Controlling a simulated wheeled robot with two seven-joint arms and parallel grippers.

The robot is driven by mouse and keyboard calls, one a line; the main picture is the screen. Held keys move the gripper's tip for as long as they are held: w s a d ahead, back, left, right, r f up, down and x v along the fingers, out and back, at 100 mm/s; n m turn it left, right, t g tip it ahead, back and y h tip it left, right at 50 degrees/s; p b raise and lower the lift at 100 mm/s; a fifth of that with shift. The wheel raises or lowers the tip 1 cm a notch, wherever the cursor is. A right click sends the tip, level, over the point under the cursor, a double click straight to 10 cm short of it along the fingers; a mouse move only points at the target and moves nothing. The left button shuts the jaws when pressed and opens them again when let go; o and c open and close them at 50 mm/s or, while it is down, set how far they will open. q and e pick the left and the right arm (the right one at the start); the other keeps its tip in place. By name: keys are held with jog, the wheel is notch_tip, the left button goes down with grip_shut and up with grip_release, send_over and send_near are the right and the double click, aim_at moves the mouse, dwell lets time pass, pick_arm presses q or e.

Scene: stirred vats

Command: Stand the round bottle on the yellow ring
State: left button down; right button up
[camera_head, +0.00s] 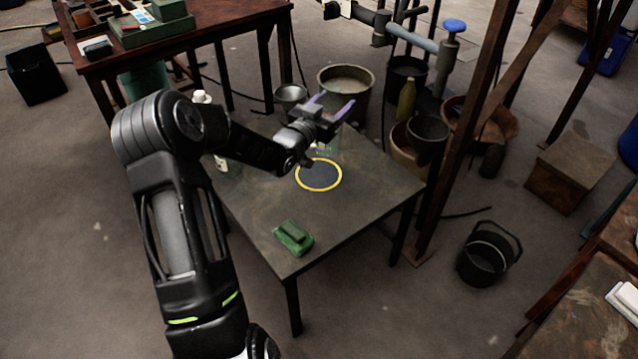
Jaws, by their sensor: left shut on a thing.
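The yellow ring (319,190) lies flat on the dark square table (352,213), around a dark disc-shaped area. My left gripper (334,108) is above the table, just beyond the ring as seen here. It is shut on a pale, see-through thing, which looks like the round bottle (328,146). The bottle shows faintly under the fingers, behind the ring's far edge. Its outline is too faint to tell whether it touches the table. My right gripper is not in view.
A green block-like thing (293,237) lies near the table's front edge. A white container (222,163) is partly hidden behind my left arm. Buckets and tubs (345,83) stand on the floor beyond the table. The table's right part is clear.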

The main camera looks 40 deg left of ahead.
pick_arm(q)
jog(key=a, duration=0.3)
jog(key=shift+a+f+y, duration=0.15)
jog(key=shift+f+y, duration=0.15)
jog(key=shift+f, duration=0.1)
notch_tip(320, 180, down, 6)
jog(key=b, duration=0.1)
jog(key=shift+f+b, duration=0.15)
jog(key=shift+b, duration=0.2)
jog(key=shift+f, duration=0.1)
jog(key=shift+f+b, duration=0.5)
jog(key=shift+f, duration=1.25)
